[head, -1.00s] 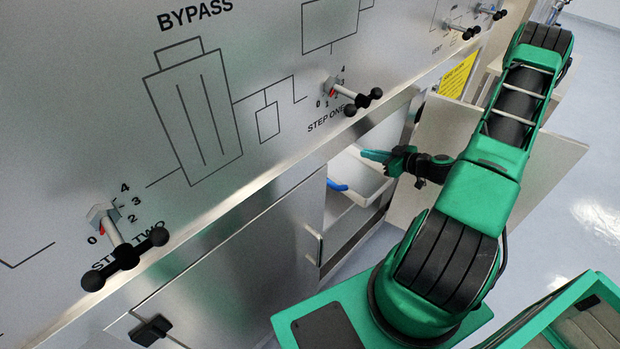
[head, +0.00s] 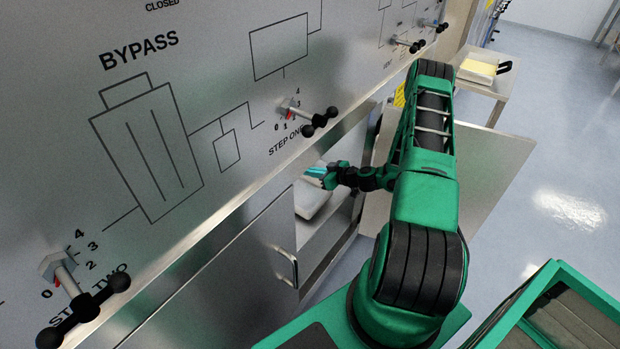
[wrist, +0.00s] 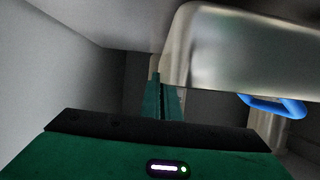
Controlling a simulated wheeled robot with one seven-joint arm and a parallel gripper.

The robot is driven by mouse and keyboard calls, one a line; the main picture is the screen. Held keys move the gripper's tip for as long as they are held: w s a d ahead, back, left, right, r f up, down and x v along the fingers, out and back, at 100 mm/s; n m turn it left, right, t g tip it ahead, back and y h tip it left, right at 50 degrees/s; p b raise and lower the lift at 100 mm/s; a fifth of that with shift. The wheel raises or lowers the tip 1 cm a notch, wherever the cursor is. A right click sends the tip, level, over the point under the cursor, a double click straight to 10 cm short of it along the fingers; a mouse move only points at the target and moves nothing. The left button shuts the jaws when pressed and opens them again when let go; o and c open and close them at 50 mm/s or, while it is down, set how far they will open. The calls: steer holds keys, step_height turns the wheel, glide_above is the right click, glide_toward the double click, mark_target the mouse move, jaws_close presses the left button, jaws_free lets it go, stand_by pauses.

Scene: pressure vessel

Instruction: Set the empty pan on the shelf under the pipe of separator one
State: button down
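My gripper (head: 322,176) reaches into the open cabinet below the STEP ONE knob. In the wrist view its green fingers (wrist: 162,98) lie close together with only a thin dark gap, and I see nothing between them. A pale, rounded, box-like body (head: 313,203) is in the cabinet beside my gripper; a large metallic body (wrist: 245,50) fills the upper right of the wrist view. Below it are a blue lever-like part (wrist: 272,105) and a short pipe-like piece (wrist: 268,126). A pale pan (head: 482,70) with a black handle and yellowish inside stands outside the cabinet. The shelf under the pipe is hidden.
The pan stands on a side table (head: 497,88) at the back right. An open cabinet door (head: 490,175) stands right of my arm. A closed door (head: 245,265) with a handle is on the left. Knobs stick out from the panel above.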

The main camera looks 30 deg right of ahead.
steer(key=shift+f, duration=1.2)
steer(key=c, duration=2)
jaws_free()
steer(key=shift+f, duration=0.1)
steer(key=v, duration=1.2)
